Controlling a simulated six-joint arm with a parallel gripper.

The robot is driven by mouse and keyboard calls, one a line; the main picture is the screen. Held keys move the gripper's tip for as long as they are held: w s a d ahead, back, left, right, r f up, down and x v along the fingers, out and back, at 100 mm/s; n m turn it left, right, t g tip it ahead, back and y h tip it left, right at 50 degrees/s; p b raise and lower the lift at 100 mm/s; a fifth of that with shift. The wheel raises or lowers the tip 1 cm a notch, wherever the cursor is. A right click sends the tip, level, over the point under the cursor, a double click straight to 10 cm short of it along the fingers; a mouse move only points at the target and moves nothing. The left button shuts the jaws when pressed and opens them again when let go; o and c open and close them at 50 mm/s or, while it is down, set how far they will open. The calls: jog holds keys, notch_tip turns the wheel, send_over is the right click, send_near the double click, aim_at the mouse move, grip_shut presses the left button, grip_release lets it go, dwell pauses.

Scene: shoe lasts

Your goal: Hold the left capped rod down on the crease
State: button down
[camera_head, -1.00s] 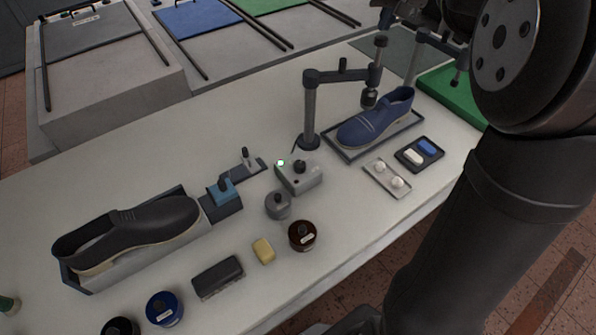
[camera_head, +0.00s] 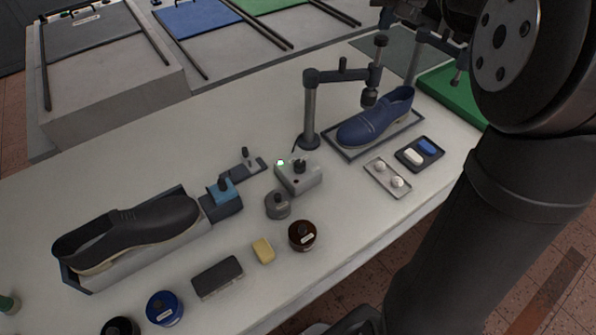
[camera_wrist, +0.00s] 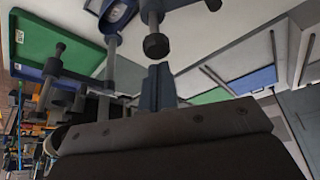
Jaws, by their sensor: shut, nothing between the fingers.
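The left capped rod has a dark round cap (camera_head: 381,41) on top and hangs upright from the left stand's arm (camera_head: 343,75). Its foot (camera_head: 369,97) is at the instep of the blue shoe (camera_head: 372,125); I cannot tell whether it touches the crease. My gripper (camera_wrist: 158,70) is shut and empty. In the wrist view its tips point at a dark round cap (camera_wrist: 157,46), very close to it; contact cannot be made out. In the head view the fingers are just above the cap, partly cut off by the top edge.
A second stand (camera_head: 417,60) with its own rod is right of the left one. A grey box with a lit green lamp (camera_head: 299,176) stands by the post. A tray with blue and white pieces (camera_head: 419,153) is in front. A black shoe (camera_head: 135,230) lies far left.

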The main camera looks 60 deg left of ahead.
aim_at(383, 38)
jog(key=shift+f, duration=0.15)
jog(key=shift+f, duration=2.45)
jog(key=shift+r, duration=0.35)
dwell(2.0)
jog(key=shift+r, duration=2.55)
jog(key=shift+f, duration=1.15)
